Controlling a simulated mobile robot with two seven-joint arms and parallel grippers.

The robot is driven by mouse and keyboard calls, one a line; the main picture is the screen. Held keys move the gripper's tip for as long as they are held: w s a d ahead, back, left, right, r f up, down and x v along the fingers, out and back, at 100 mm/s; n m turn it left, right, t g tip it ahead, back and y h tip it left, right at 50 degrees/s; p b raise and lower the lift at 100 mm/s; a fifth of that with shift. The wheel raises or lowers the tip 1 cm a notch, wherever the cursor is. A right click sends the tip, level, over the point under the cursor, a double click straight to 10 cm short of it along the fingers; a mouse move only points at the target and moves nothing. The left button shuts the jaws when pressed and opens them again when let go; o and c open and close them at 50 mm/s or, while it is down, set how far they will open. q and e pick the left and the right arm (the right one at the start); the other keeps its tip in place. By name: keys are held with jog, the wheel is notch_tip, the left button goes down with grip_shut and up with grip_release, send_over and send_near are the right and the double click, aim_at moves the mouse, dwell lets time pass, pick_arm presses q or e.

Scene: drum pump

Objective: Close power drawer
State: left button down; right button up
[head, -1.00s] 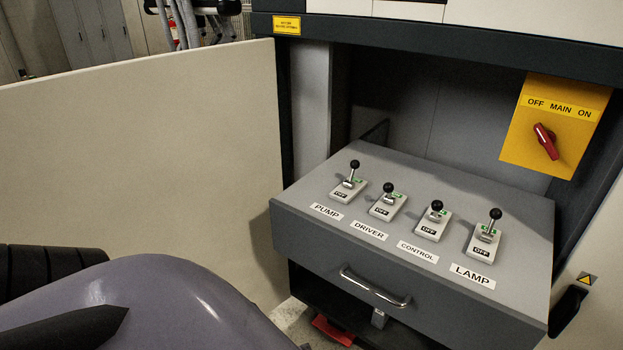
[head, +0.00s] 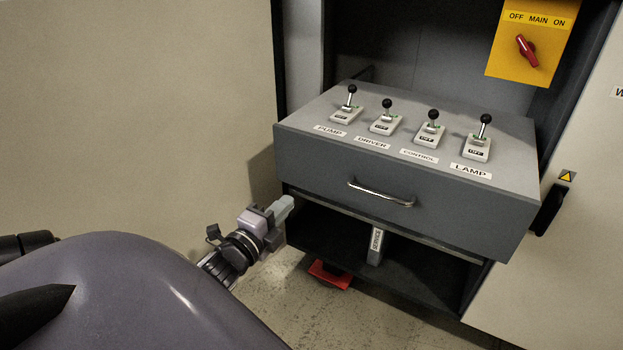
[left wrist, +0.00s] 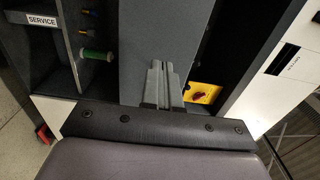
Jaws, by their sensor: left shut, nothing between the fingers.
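The power drawer (head: 400,200) is grey and stands pulled out of its cabinet. Its front has a curved metal handle (head: 381,193). On its top are several black-knobbed lever switches, labelled PUMP, DRIVER, CONTROL and LAMP. My left gripper (head: 284,208) is shut and empty. In the head view it appears beside the drawer front's lower left corner; I cannot tell whether it touches. In the left wrist view my left gripper's fingers (left wrist: 163,82) lie together in front of a grey panel (left wrist: 163,28), which seems to be the drawer. My right gripper is not in view.
A yellow MAIN switch box (head: 530,40) with a red knob is at the upper right. An open shelf with a SERVICE label (head: 376,243) lies below the drawer. A red object (head: 330,275) is on the floor. A large beige panel (head: 130,110) stands at left.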

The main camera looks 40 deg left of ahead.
aim_at(320, 170)
pick_arm(q)
jog(key=x, duration=1.1)
jog(key=shift+w, duration=0.35)
jog(key=shift+w+a, duration=0.1)
jog(key=shift+w, duration=0.2)
